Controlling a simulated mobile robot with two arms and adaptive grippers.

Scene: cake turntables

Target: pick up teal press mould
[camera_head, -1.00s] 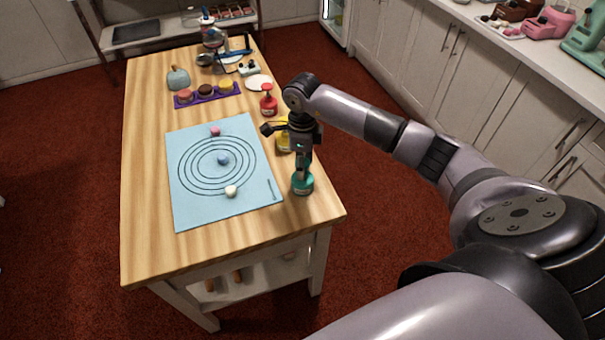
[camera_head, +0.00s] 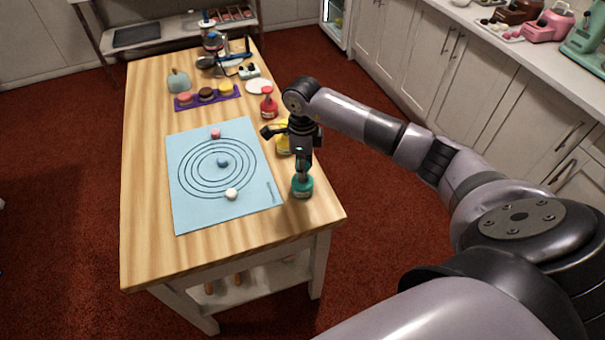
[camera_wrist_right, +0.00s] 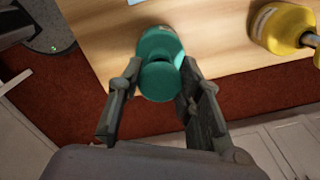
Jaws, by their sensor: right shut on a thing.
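The teal press mould (camera_head: 302,187) stands upright near the right edge of the wooden table. In the right wrist view the teal press mould (camera_wrist_right: 161,54) shows its round knob and wider base between the two fingers. My right gripper (camera_head: 302,168) points down over it. The right wrist view shows my right gripper (camera_wrist_right: 158,90) shut on the knob, one finger on each side. I cannot tell whether the base touches the table. My left gripper is not in view.
A yellow press mould (camera_head: 284,143) stands just behind my right gripper, and a red one (camera_head: 268,104) farther back. A blue mat (camera_head: 190,212) with small coloured balls lies to the left. The table's right edge is close to the teal mould.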

